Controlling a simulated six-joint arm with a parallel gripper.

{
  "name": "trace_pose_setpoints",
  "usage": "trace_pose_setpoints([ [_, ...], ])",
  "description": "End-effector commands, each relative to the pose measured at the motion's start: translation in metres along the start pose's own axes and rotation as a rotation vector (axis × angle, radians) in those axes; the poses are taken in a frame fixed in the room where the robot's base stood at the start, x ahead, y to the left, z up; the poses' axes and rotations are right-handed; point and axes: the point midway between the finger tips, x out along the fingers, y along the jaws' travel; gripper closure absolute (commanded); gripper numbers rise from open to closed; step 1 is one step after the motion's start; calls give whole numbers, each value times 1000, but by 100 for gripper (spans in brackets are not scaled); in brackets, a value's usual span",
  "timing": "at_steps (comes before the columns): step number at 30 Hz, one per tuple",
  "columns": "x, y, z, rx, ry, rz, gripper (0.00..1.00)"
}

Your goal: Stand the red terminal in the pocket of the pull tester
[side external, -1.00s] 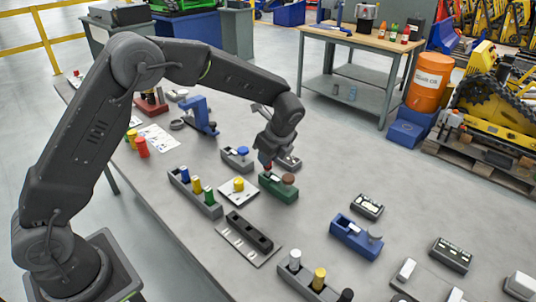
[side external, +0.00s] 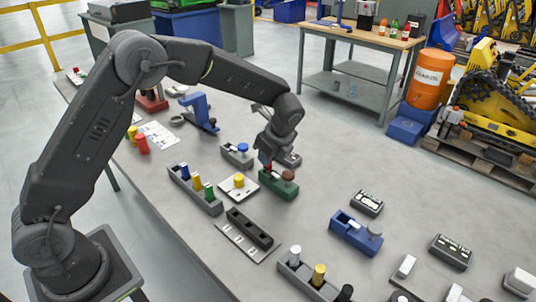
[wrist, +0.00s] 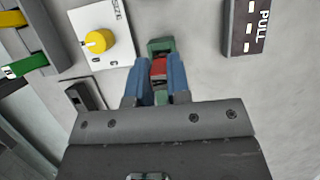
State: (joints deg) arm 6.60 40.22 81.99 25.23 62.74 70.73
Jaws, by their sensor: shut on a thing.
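My gripper (wrist: 158,82) is shut on the red terminal (wrist: 159,68), which shows as a small red patch between the blue fingers in the wrist view. In the side view the red terminal (side external: 268,168) is upright at the left end of the green pull tester (side external: 280,188), which has a brown knob on its right part. The tester's green end (wrist: 160,46) also shows just beyond the fingers in the wrist view. The pocket is hidden by the gripper and terminal, so I cannot tell whether the terminal's foot is in it.
A grey box marked PULL (wrist: 236,42) lies to the right in the wrist view. A white plate with a yellow knob (side external: 239,181) and a grey carrier (side external: 206,205) with coloured pieces stand left of the tester. A blue fixture (side external: 352,236) is at right, with clear table between.

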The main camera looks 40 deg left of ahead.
Motion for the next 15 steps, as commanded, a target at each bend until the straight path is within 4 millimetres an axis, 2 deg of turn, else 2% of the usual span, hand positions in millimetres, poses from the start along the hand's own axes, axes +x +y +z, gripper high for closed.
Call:
trace_pose_setpoints([
  [13, 2, 0, -1, 0, 0, 0, 100],
  [14, 2, 0, -1, 0, 0, 0, 81],
  [15, 2, 0, -1, 0, 0, 0, 77],
])
